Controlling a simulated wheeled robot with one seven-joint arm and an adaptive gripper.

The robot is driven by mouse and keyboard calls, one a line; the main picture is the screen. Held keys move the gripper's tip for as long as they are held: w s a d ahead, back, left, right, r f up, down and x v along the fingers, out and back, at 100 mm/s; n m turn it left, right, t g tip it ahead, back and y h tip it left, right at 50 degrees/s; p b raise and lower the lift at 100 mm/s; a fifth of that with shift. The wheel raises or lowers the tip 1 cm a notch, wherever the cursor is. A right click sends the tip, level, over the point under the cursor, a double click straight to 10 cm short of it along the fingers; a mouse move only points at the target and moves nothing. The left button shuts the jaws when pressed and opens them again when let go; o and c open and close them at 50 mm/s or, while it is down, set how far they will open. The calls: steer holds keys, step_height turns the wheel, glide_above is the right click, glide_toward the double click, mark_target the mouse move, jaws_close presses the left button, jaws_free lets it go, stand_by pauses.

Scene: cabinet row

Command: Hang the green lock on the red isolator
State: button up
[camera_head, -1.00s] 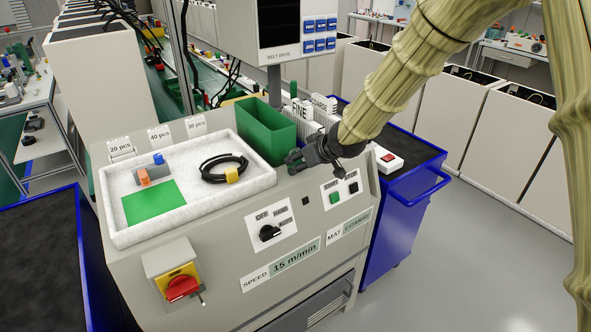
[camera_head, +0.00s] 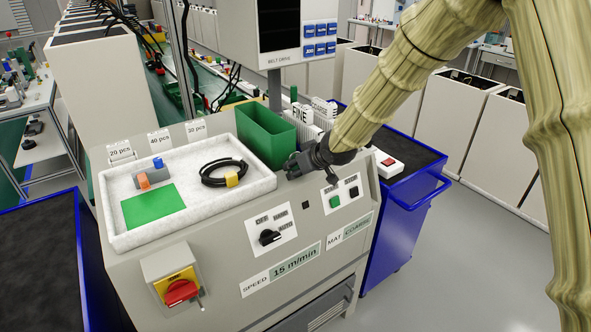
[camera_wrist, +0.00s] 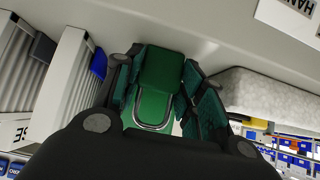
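The red isolator (camera_head: 181,291) is a red rotary handle on a yellow plate, on a grey box at the lower left of the console front. My gripper (camera_head: 293,166) is above the right part of the console, in front of the green bin and well to the upper right of the isolator. In the wrist view, the green lock (camera_wrist: 162,72) sits between the fingers of my gripper (camera_wrist: 162,85), which look shut on it. Its metal shackle (camera_wrist: 155,126) points toward the palm. In the head view the lock is hidden or too small to make out.
A white tray (camera_head: 118,240) holds a green card, a black cable coil (camera_head: 222,172) and small blocks. The green bin (camera_head: 268,135) stands behind my gripper. A black selector knob (camera_head: 270,237) and push buttons are on the console front. A blue cart (camera_head: 400,215) stands at right.

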steer(key=shift+c, duration=1.3)
step_height(320, 180, up, 10)
steer(key=p, duration=0.7)
steer(key=shift+p, duration=0.4)
steer(key=shift+s+f, duration=0.1)
